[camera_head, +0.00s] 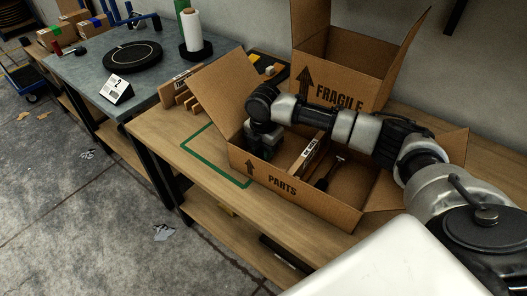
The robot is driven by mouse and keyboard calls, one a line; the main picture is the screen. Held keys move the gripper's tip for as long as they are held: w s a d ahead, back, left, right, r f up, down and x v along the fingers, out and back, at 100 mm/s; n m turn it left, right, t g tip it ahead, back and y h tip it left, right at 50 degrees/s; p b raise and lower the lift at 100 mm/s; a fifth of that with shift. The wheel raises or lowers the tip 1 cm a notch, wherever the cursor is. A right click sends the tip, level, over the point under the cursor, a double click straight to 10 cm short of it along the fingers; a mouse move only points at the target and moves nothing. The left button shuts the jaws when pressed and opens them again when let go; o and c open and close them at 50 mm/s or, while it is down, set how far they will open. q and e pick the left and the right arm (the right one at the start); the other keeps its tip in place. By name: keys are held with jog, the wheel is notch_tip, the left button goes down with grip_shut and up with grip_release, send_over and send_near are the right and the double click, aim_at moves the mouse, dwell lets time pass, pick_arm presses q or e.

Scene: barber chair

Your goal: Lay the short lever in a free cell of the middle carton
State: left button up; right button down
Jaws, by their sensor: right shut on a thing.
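An open carton marked PARTS (283,183) stands on the wooden bench, with an upright divider (308,155) inside it. My right gripper (263,150) points down inside the carton's left cell. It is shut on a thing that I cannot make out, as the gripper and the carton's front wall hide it. A dark tool with a long handle, perhaps a lever (330,172), lies in the cell right of the divider. I cannot tell whether it is the short lever. My left gripper is not in view.
A carton marked FRAGILE (337,92) stands open behind. The PARTS carton's left flap (222,98) sticks up beside my gripper. A green taped outline (207,160) marks bare bench to the left. A grey table (92,68) holds a black round plate (132,56).

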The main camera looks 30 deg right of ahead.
jog(key=shift+f, duration=0.1)
jog(key=c, duration=0.9)
grip_release()
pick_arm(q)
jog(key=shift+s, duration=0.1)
pick_arm(e)
jog(key=shift+o, duration=0.2)
notch_tip(320, 180, up, 7)
jog(key=shift+f+p, duration=0.2)
jog(key=shift+p, duration=0.25)
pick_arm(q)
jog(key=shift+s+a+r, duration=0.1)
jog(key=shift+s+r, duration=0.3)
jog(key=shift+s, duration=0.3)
pick_arm(e)
notch_tip(320, 180, up, 6)
jog(key=shift+f, duration=0.15)
jog(key=shift+a+f, duration=0.1)
